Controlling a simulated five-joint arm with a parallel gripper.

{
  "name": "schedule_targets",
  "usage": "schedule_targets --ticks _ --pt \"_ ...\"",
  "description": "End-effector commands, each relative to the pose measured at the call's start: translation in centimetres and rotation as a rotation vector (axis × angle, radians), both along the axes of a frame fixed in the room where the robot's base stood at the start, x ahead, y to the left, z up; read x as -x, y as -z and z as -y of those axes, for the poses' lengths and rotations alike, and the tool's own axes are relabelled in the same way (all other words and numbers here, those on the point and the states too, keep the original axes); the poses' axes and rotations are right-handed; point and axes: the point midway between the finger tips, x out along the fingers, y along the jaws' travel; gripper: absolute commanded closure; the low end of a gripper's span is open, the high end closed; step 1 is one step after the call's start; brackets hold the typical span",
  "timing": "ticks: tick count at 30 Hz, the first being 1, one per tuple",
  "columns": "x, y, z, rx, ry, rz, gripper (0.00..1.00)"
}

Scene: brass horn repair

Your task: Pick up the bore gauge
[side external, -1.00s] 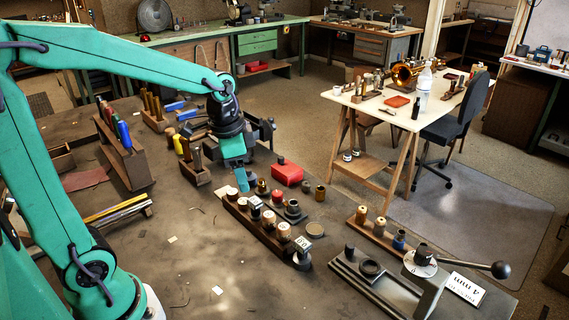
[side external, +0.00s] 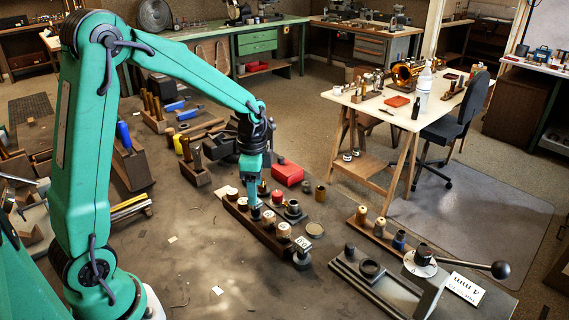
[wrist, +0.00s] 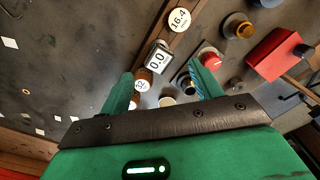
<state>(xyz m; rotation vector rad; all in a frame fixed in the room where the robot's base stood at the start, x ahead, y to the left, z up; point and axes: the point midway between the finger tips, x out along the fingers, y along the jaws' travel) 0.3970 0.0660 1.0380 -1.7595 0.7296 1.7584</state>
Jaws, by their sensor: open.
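The bore gauge, as I take it, is the dark tool with a square white display reading 0.0 (wrist: 158,57) in the wrist view. My gripper (side external: 254,206) points down over the middle of the dark rack (side external: 263,236) in the side view. Its green fingers (wrist: 161,72) are apart, with the display between and just beyond their tips in the wrist view. I see no contact. In the side view my fingers hide most of what stands beneath them. Round white-topped pieces stand in the same rack, one marked 16.4 (wrist: 179,19).
A red box (side external: 287,175), a red-topped piece (side external: 277,197) and small brass rings stand close behind the rack. A lever fixture (side external: 420,265) and a rack of wooden-topped pieces (side external: 374,228) are at right. The bench left of the rack is mostly clear.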

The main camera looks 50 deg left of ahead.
Motion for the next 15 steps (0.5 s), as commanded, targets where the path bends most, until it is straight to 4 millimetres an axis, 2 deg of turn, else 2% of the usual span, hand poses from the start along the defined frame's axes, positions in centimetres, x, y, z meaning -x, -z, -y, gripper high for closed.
schedule_targets --ticks 6,15 --pt "0.1 1.7 0.0 0.001 -0.001 -0.004 0.36" --pt "0.1 2.3 0.0 0.0 -0.001 -0.001 0.36"
